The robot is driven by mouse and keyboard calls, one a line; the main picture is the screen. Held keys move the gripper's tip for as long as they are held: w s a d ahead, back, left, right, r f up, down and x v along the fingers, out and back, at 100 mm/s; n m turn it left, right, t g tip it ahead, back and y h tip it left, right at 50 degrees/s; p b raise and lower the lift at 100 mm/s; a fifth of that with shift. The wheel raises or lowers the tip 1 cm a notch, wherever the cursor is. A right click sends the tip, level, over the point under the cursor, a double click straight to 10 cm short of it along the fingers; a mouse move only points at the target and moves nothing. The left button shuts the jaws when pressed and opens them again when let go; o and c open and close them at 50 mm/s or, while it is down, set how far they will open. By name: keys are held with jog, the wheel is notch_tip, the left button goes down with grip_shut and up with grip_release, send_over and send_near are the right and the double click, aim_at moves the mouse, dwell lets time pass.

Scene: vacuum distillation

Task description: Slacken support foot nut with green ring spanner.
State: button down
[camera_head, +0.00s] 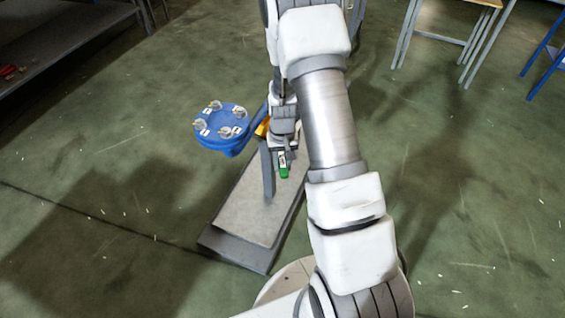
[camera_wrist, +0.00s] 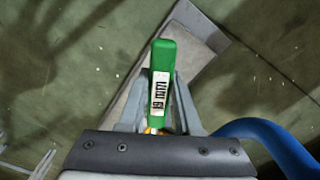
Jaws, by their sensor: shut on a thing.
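My gripper (camera_head: 283,156) is shut on the green spanner (camera_head: 284,171) above a grey base plate (camera_head: 240,218). The handle points away from the gripper. The ring end of the spanner is hidden. A small orange-yellow part shows between the fingers in the wrist view. I cannot make out the support foot nut in either view.
A blue round flange (camera_head: 222,122) with several fasteners and white tags stands left of my gripper. A blue pipe (camera_wrist: 270,135) curves at lower right in the wrist view. Open floor lies around.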

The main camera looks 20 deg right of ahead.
jog(key=shift+f+b, duration=0.9)
jog(key=shift+f, duration=0.35)
dwell(0.4)
jog(key=d, duration=0.1)
jog(key=d+n, duration=0.1)
jog(key=shift+s+d+f+n+b, duration=0.1)
jog(key=shift+s+d+n+b, duration=0.1)
jog(key=shift+d+n+b, duration=0.15)
dwell(0.5)
jog(key=shift+s+d+n, duration=0.1)
jog(key=shift+d+n, duration=0.65)
jog(key=shift+d, duration=0.6)
notch_tip(320, 180, up, 8)
jog(key=p, duration=0.5)
jog(key=shift+r+p, duration=0.25)
jog(key=shift+p, duration=0.15)
jog(key=shift+a, duration=0.1)
